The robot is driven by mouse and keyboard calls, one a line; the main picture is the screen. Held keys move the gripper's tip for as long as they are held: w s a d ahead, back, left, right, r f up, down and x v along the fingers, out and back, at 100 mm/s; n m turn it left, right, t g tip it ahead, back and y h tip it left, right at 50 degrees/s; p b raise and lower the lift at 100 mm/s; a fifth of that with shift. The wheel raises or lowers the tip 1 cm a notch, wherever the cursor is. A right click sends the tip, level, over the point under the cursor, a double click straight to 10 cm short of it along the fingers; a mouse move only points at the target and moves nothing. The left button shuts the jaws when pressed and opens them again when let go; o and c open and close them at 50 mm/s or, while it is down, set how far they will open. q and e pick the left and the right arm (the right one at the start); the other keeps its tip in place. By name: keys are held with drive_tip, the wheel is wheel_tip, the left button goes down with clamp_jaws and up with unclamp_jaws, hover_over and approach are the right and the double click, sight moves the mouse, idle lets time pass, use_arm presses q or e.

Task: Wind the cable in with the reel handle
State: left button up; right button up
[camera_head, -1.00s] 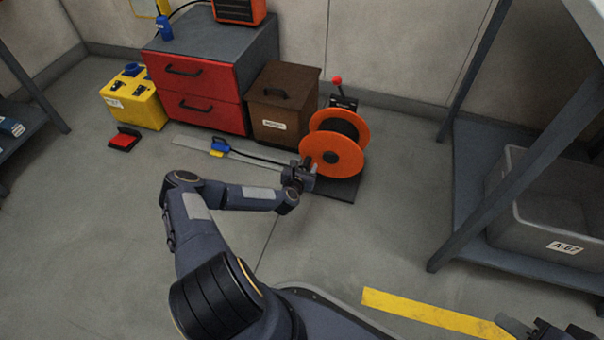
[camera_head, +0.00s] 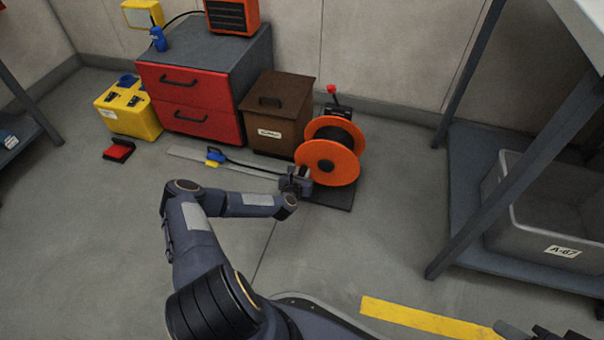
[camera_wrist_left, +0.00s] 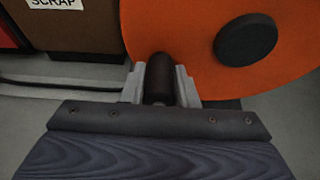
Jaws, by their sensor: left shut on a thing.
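The orange cable reel (camera_head: 328,163) stands on a dark base plate (camera_head: 335,198) on the floor, with dark cable between its two flanges. My left gripper (camera_head: 298,178) is at the reel's lower left side. In the left wrist view, the left gripper (camera_wrist_left: 160,88) is shut on the dark reel handle (camera_wrist_left: 159,78), which sits by the orange flange (camera_wrist_left: 210,40). The black cable (camera_head: 245,165) runs left along the floor to a blue and yellow plug (camera_head: 214,157). Only a dark part of my right arm shows at the bottom right; its gripper cannot be made out.
A brown scrap box (camera_head: 275,115) and a red drawer cabinet (camera_head: 195,100) stand behind. A yellow power box (camera_head: 130,110) and a red-and-black item (camera_head: 118,150) lie left. A shelf with a grey bin (camera_head: 550,205) stands right. The floor in front is mostly clear.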

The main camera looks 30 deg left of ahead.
sight(318, 179)
idle(0.4)
use_arm(q)
drive_tip(key=shift+w+d+f, duration=0.1)
drive_tip(key=shift+d+f, duration=0.4)
drive_tip(key=shift+f, duration=0.25)
drive_tip(key=shift+w+d+f, duration=0.1)
drive_tip(key=shift+d+f, duration=0.4)
drive_tip(key=shift+f, duration=0.2)
drive_tip(key=shift+d+f, duration=0.1)
drive_tip(key=shift+w+d+f, duration=0.2)
drive_tip(key=shift+d+f, duration=0.25)
drive_tip(key=shift+d, duration=0.25)
drive_tip(key=shift+w+d+f, duration=0.15)
drive_tip(key=shift+d+f, duration=0.25)
drive_tip(key=shift+d, duration=0.3)
